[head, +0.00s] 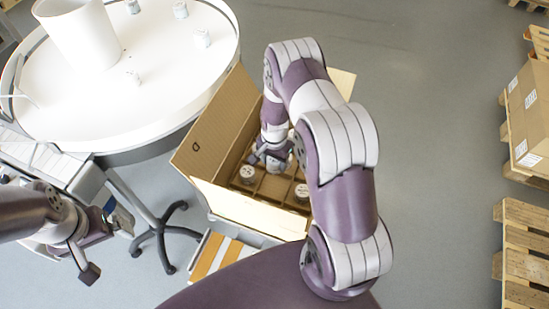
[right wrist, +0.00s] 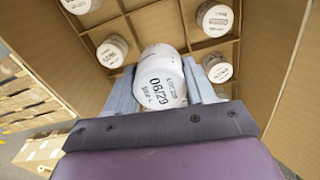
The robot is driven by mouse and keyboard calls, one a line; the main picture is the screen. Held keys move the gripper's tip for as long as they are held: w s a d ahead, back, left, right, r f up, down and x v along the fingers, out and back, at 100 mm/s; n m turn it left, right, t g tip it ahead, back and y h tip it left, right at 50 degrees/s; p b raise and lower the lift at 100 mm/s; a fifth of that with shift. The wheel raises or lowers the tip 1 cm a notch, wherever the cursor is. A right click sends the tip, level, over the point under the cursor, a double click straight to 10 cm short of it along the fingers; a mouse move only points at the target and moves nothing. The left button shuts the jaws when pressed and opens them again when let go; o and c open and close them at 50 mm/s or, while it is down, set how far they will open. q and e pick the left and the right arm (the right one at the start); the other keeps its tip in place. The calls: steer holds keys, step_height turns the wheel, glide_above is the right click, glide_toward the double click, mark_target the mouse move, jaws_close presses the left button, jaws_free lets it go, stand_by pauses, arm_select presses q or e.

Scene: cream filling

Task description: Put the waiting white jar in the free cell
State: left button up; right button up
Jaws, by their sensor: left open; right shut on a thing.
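My right gripper (head: 270,157) reaches down into the open cardboard box (head: 203,150). In the right wrist view, its fingers (right wrist: 163,92) are shut on a white jar (right wrist: 162,72) with a printed lid. The held jar is over the divided cells, between jars standing on either side; its depth in the cell is hard to tell. An empty-looking cell (right wrist: 157,22) shows beyond it. Other jars stand in cells, one at left (right wrist: 112,50) and one at right (right wrist: 217,67). My left gripper (head: 106,245) is open and empty, left of the box.
Raised box flaps (head: 343,82) surround the cells. Pallets (head: 523,250) with cartons stand at the far right. Grey floor between is clear.

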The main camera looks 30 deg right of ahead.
step_height(320, 180, down, 14)
steer(key=b, duration=1)
steer(key=shift+r, duration=0.2)
steer(key=o, duration=1.2)
steer(key=shift+c, duration=0.2)
step_height(320, 180, up, 13)
steer(key=shift+f+b, duration=0.15)
steer(key=shift+b, duration=0.4)
